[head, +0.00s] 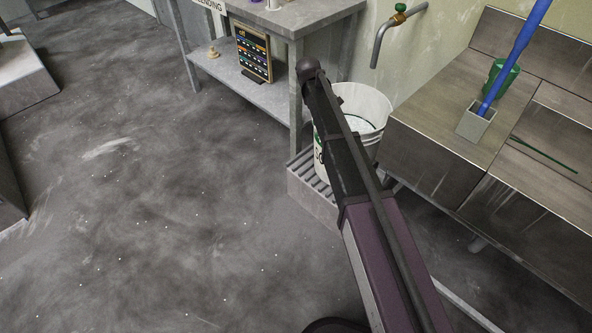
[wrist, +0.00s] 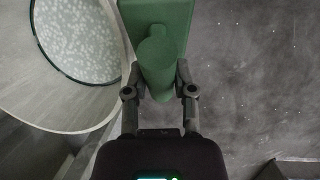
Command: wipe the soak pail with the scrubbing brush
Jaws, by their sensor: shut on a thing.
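The soak pail (head: 370,103) is white and stands upright on a slatted grey stand, partly hidden by my arm in the head view. In the wrist view the pail (wrist: 18,85) fills the upper left, with pale speckled liquid inside a dark ring. My gripper (wrist: 158,92) is shut on the green scrubbing brush (wrist: 158,18), by its rounded handle. The brush's block lies just right of the pail and overlaps its rim in the wrist view. I cannot tell whether they touch. The head view does not show the gripper or brush clearly.
A tap (head: 385,40) hangs above. The left floor is open.

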